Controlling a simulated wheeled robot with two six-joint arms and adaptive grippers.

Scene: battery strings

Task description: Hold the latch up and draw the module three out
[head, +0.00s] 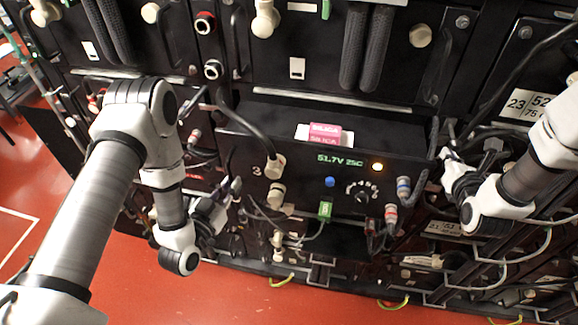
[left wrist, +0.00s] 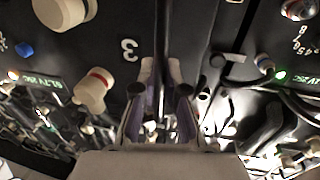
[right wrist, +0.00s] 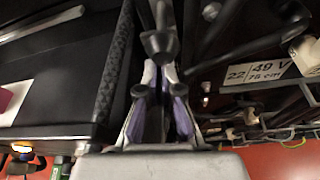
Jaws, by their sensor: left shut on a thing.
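Module three (head: 300,165) is a black box marked 3, with a lit 51.7V 25C readout. It stands out from the rack, part of its top showing. My left gripper (head: 228,192) is at its left front edge, shut on a dark upright handle bar (left wrist: 162,35); its fingers also show in the left wrist view (left wrist: 161,75). My right gripper (head: 447,160) is at the module's right front edge. In the right wrist view, its fingertips (right wrist: 161,78) are close together at a dark knobbed lever (right wrist: 160,42), perhaps the latch; whether they grip it is unclear.
A pink silica packet (head: 325,129) lies on the module's top. Cables and plugs (head: 275,166) hang on its front. Other black modules (head: 320,45) stand above and beside it. A numbered plate (head: 527,103) is at right. Red floor (head: 130,270) is open at lower left.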

